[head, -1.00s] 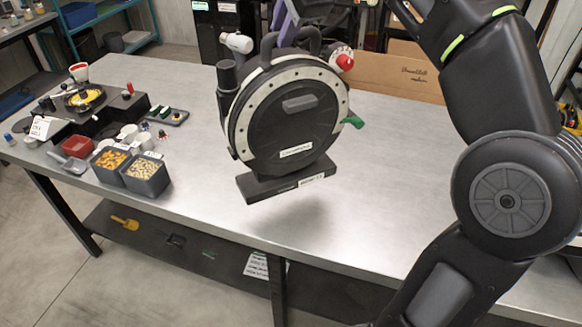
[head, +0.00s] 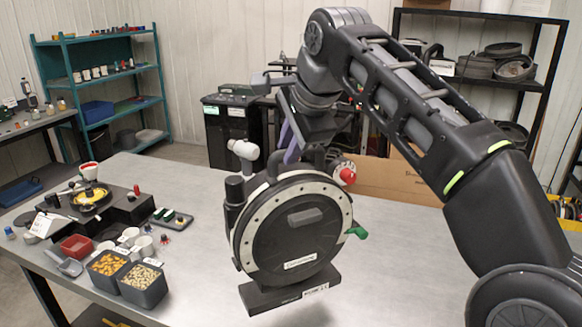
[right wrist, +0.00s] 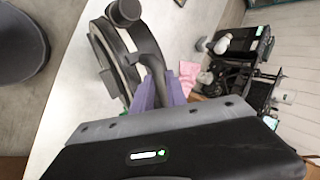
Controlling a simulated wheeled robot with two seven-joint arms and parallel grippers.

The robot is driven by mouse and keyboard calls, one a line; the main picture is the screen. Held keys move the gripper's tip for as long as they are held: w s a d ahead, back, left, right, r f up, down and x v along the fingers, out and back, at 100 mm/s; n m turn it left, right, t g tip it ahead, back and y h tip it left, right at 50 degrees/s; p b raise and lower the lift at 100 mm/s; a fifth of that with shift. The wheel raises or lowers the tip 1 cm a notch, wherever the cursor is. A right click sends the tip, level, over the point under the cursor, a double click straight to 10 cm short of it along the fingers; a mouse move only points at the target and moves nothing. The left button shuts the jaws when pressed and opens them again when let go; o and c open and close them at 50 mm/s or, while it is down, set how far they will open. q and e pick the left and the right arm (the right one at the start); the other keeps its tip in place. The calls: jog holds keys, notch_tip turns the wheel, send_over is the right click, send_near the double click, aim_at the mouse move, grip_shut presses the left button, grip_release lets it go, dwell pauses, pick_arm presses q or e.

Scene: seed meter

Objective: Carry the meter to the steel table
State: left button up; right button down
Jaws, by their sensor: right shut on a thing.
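The seed meter (head: 292,238) is a round black drum with a pale, dotted rim, a black base plate and a handle on top. It hangs upright over the steel table (head: 395,270). A red knob sits at its upper right and a green lever at its right side. My right gripper (head: 291,150) comes down from above, its purple fingers shut on the meter's top handle. In the right wrist view the purple fingers (right wrist: 160,93) close around the black handle, and the drum shows edge-on beyond them. My left gripper is out of view.
Seed bins (head: 143,284), a red tray (head: 76,246), white cups and a black device (head: 95,207) stand on the table's left. A cardboard box (head: 395,180) and dark shelves (head: 480,85) are behind. The tabletop right of the meter looks clear.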

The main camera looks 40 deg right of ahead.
aim_at(293, 183)
notch_tip(293, 183, down, 4)
jog(key=shift+r, duration=0.25)
jog(key=shift+f, duration=0.35)
jog(key=shift+f+b, duration=0.4)
jog(key=shift+f, duration=1.65)
jog(key=c, duration=1.7)
grip_release()
jog(key=shift+f, duration=0.25)
jog(key=o, duration=0.4)
jog(key=shift+r, duration=0.1)
